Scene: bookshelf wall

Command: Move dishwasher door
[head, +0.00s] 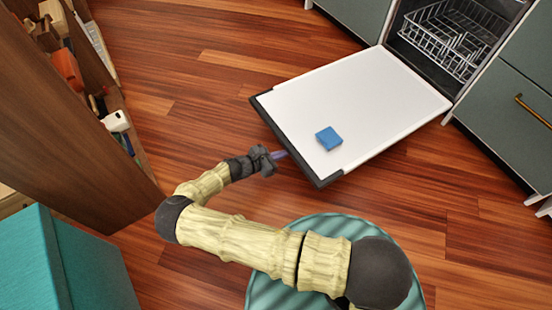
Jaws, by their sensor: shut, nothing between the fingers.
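The dishwasher door (365,95) is swung down open, its white inner face up, sloping out over the wooden floor from the dishwasher. A dark strip (290,143) runs along its outer edge. A small blue block (328,138) lies on the white face near that edge. The dishwasher opening (425,50) shows a white wire rack (452,35) inside. My gripper (279,155) is at the dark outer edge of the door, shut and empty. I cannot tell whether its tips touch the door.
Green cabinets with a brass handle (532,110) flank the dishwasher. A wooden bookshelf (70,110) with several objects stands at the left. A teal box-like piece (50,265) is at the lower left. Wooden floor (215,60) is clear between the bookshelf and the door.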

